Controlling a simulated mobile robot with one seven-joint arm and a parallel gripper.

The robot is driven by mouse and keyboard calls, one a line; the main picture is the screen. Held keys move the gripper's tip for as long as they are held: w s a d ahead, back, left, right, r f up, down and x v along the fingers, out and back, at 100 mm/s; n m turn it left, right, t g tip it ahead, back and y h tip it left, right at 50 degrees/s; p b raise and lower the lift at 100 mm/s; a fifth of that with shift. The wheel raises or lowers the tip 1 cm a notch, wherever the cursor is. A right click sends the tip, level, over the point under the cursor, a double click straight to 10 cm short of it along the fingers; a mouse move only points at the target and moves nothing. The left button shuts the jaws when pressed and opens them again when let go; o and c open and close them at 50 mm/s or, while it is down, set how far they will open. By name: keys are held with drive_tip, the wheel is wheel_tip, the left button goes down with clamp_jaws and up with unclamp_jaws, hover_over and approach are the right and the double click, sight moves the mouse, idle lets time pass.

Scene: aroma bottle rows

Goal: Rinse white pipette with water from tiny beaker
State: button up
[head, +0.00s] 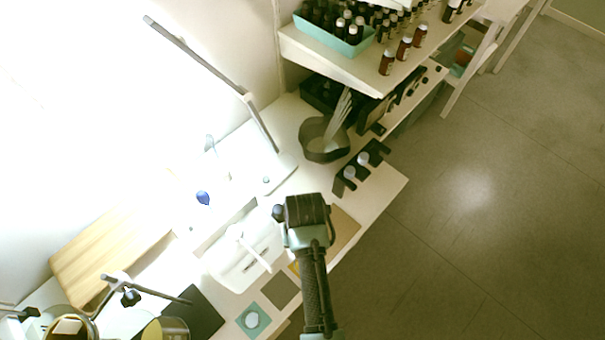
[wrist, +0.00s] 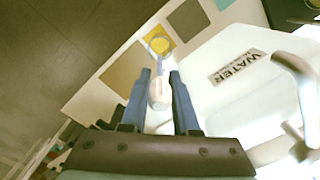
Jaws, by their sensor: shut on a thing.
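My gripper (wrist: 160,75) is shut on the white pipette (wrist: 157,94), whose pale, rounded body shows between the two blue-grey fingers in the wrist view. A white container lettered WATER (wrist: 238,68) is just right of the gripper. It also shows in the head view (head: 236,268), where my arm hides the fingers and the pipette.
Tan mats (wrist: 122,70) lie on the white bench near its edge. A teal square (head: 253,320) with a round white piece is at the front. A black holder (head: 362,165) and a dark bin (head: 323,140) stand behind. Brown bottles (head: 404,47) line the upper shelf.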

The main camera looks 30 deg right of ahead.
drive_tip(key=shift+p, duration=0.3)
drive_tip(key=shift+w+f+b, duration=0.1)
drive_tip(key=shift+f+b, duration=1.2)
drive_tip(key=shift+f, duration=0.75)
drive_tip(key=shift+o, duration=0.2)
clamp_jaws()
idle(1.5)
drive_tip(key=shift+o, duration=0.4)
unclamp_jaws()
drive_tip(key=shift+c, duration=0.6)
